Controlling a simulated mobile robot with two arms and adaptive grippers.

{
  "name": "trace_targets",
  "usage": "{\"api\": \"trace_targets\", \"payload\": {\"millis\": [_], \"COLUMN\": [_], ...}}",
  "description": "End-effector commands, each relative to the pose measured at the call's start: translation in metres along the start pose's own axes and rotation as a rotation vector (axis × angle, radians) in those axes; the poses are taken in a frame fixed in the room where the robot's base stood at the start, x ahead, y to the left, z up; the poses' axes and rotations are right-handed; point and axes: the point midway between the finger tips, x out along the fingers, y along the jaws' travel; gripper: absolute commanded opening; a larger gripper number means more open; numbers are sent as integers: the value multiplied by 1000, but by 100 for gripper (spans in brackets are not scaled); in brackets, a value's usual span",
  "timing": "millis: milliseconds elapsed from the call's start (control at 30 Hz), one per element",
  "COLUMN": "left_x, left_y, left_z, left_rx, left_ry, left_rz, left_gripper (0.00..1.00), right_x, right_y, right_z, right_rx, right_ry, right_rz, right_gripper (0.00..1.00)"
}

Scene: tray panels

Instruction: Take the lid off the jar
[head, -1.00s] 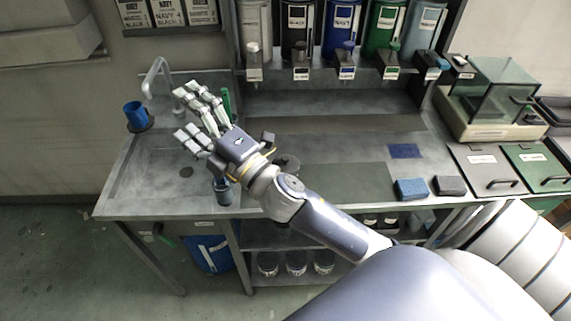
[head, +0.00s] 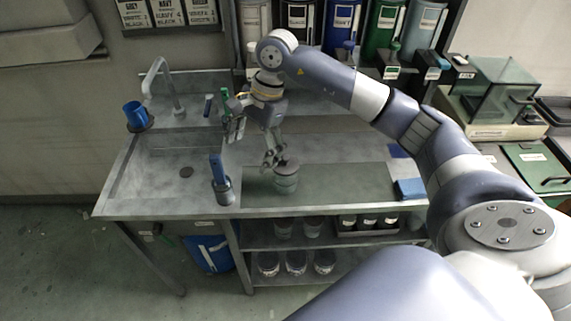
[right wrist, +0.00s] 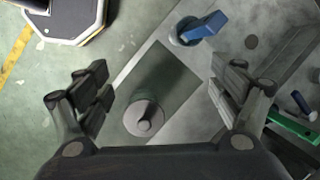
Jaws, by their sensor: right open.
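The jar (head: 286,184) stands upright on the dark green mat on the metal bench. Its grey lid (head: 287,168) with a dark knob is on top. In the right wrist view the lid (right wrist: 143,118) shows from above as a round disc with a central knob. My right gripper (head: 255,150) points down above the bench, close to the jar and up to its left in the head view. Its fingers (right wrist: 165,95) are spread wide and hold nothing; the lid lies between them in the wrist view, further down. My left gripper is not in view.
A holder with a blue-handled tool (head: 221,183) stands left of the jar. A blue sponge (head: 410,189) lies to the right. A blue cup (head: 136,115) and a tap (head: 163,85) are by the sink. Dispensers (head: 343,22) line the back. The mat (head: 345,187) has free room right of the jar.

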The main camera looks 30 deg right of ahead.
Motion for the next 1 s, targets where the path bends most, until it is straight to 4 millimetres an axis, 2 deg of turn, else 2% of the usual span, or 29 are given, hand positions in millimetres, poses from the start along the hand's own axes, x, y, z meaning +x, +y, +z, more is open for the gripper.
{"api": "trace_targets", "payload": {"millis": [33, 100, 267, 367, 600, 767, 1000], "left_x": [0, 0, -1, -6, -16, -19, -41], "left_y": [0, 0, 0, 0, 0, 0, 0], "left_z": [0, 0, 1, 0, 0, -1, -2], "left_rx": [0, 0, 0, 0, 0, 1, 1], "left_ry": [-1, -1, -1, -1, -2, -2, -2], "left_rz": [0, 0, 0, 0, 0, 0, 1], "left_gripper": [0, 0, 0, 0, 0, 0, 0], "right_x": [-12, -26, -42, -35, -2, 8, 31], "right_y": [4, 11, 22, 26, 29, 30, 31], "right_z": [-22, -47, -75, -82, -90, -93, -101], "right_rx": [0, 2, 12, 15, 14, 13, 14], "right_ry": [75, 159, 256, 269, 266, 266, 264], "right_rz": [26, 66, 121, 135, 132, 130, 133], "right_gripper": [87, 87, 87, 87, 87, 87, 87]}}
